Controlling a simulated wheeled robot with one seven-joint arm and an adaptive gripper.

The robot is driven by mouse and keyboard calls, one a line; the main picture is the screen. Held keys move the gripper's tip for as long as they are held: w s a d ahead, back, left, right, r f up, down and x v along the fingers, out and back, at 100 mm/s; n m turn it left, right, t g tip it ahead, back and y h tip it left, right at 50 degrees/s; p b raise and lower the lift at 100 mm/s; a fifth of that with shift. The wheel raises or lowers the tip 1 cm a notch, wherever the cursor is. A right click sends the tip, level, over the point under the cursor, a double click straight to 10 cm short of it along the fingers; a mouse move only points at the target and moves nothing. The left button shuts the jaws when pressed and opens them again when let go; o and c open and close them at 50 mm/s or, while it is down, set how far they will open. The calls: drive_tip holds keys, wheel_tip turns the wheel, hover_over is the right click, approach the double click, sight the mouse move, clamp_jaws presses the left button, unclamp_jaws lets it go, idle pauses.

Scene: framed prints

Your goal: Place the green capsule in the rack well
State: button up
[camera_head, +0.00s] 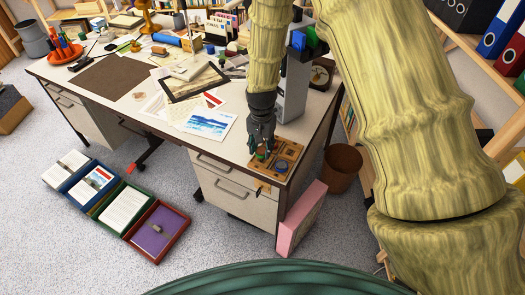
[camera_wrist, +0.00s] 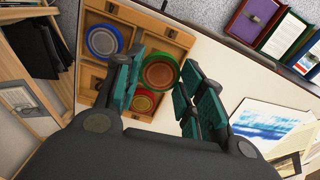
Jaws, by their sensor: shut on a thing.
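The green capsule (camera_wrist: 160,72) is round with a green rim and a red-brown top. In the wrist view it sits between the two teal fingers of my gripper (camera_wrist: 160,88), which is shut on it. The wooden rack (camera_wrist: 165,28) lies beneath, with square wells; the capsule overlaps its edge in this view. I cannot tell whether the capsule touches the rack. In the head view my gripper (camera_head: 262,143) points down over the rack (camera_head: 290,149) at the desk's near right corner, and the green capsule (camera_head: 262,154) shows just below the fingers.
A grey upright holder (camera_head: 294,88) stands behind the rack. Prints (camera_head: 208,122) lie to the left. Open coloured boxes (camera_head: 157,228) are on the floor, and a brown bin (camera_head: 342,165) stands right.

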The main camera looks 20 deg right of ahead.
sight(263, 149)
drive_tip(key=shift+w+d+f, duration=0.1)
drive_tip(key=shift+d, duration=0.1)
drive_tip(key=shift+f+p, duration=0.55)
drive_tip(key=shift+f, duration=1.15)
drive_tip(key=shift+f, duration=0.1)
drive_tip(key=o, duration=1)
drive_tip(key=shift+r+b, duration=1.15)
drive_tip(key=shift+r, duration=5)
